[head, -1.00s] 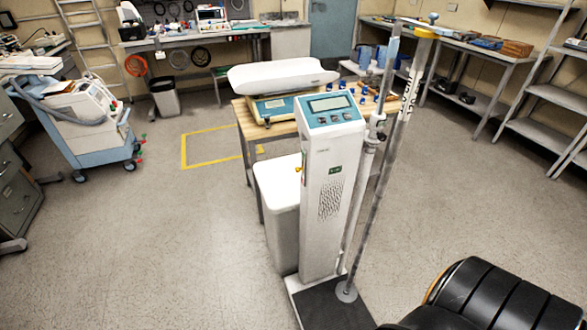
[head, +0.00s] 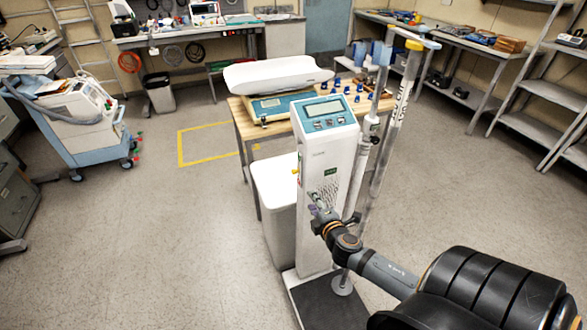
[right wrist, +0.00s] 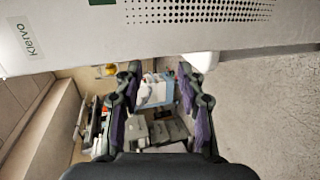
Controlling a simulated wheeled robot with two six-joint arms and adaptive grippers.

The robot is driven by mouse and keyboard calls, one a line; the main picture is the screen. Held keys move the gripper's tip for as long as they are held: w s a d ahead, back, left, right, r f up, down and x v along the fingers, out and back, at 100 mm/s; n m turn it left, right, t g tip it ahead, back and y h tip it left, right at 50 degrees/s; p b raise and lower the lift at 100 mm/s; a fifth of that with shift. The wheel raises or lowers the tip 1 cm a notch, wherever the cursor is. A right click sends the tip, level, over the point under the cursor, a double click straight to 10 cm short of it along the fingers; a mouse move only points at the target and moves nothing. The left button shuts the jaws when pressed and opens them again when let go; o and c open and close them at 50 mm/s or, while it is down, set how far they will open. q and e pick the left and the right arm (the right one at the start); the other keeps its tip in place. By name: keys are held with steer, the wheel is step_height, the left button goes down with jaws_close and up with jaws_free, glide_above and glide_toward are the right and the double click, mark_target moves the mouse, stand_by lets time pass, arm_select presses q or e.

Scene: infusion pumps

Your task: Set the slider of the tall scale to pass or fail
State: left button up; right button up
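The tall scale (head: 312,235) stands upright in the middle of the head view, a white column with a blue display head on top. Its perforated front and green labels run across the top of the right wrist view (right wrist: 200,25). A small yellow piece (head: 295,171) sticks out at the column's left side and also shows in the right wrist view (right wrist: 107,70); I cannot tell whether it is the slider. My right gripper (head: 315,200) is in front of the column's lower front. In the right wrist view the gripper (right wrist: 160,75) is open and empty. My left gripper is out of view.
A white bin (head: 275,215) stands close to the scale's left. A wooden table (head: 240,120) behind carries a baby scale (head: 278,72). A height rod (head: 390,130) rises at the column's right. The floor at left is clear up to a cart (head: 75,130).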

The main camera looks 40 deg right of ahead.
steer(key=n+t, duration=0.2)
glide_toward(293, 172)
steer(key=shift+y, duration=0.4)
steer(key=x, duration=0.3)
steer(key=p+x, duration=0.1)
steer(key=x, duration=0.6)
steer(key=shift+w+d+f, duration=0.15)
steer(key=shift+w+d, duration=0.05)
steer(key=shift+d, duration=0.3)
jaws_close()
